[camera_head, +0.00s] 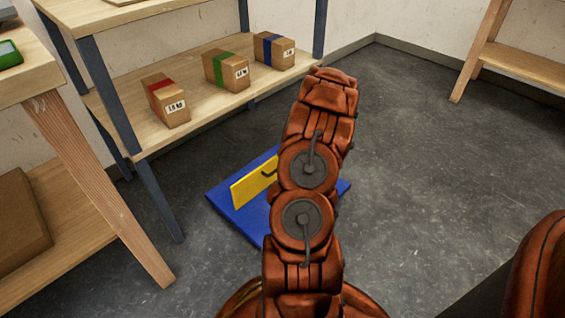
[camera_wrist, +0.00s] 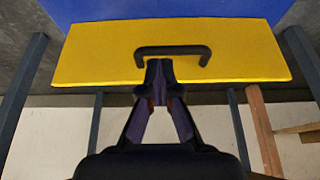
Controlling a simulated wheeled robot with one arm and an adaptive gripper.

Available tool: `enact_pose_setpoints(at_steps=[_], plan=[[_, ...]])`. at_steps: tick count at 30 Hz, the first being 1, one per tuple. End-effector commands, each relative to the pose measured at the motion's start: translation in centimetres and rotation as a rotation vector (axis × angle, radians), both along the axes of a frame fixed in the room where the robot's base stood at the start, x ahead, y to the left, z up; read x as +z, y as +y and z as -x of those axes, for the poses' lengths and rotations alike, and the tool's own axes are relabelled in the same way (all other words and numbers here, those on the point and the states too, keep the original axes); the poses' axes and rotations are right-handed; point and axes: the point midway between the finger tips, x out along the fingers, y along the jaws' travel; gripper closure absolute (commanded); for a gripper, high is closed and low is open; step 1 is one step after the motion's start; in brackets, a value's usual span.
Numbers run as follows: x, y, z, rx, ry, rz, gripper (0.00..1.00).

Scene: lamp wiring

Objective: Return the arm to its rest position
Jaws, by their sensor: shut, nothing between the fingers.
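My arm (camera_head: 305,170) reaches forward from the bottom middle of the head view, and it hides my gripper there. In the wrist view my gripper (camera_wrist: 159,64) is shut, with its fingertips together and nothing between them. The tips overlap the lower edge of a black handle (camera_wrist: 173,50) on a yellow panel (camera_wrist: 100,52); I cannot tell whether they touch it. In the head view the yellow panel (camera_head: 250,184) stands on a blue base (camera_head: 232,211) on the floor, partly hidden behind my arm.
A shelf (camera_head: 140,128) at the left holds boxes with red (camera_head: 167,101), green (camera_head: 227,70) and blue (camera_head: 274,51) bands. A wooden workbench (camera_head: 95,190) stands at the near left. Another wooden stand (camera_head: 490,50) is at the upper right. The grey floor (camera_head: 430,150) on the right is clear.

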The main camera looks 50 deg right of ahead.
Motion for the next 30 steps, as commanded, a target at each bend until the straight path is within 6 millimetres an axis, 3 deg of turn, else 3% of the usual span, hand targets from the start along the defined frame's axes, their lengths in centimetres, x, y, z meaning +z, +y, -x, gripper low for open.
enact_pose_setpoints(at_steps=[7, 20, 23, 25, 30], plan=[[2.0, 0.6, 1.1, 0.009, -0.001, 0.001, 1.0], [2.7, 1.3, 1.0, 0.019, -0.001, -0.003, 1.0], [4.7, 2.5, 0.1, 0.031, -0.004, -0.015, 1.0], [7.1, 4.2, -0.9, 0.049, -0.005, -0.031, 1.0], [15.0, 10.3, -3.9, 0.103, -0.002, -0.084, 1.0]])
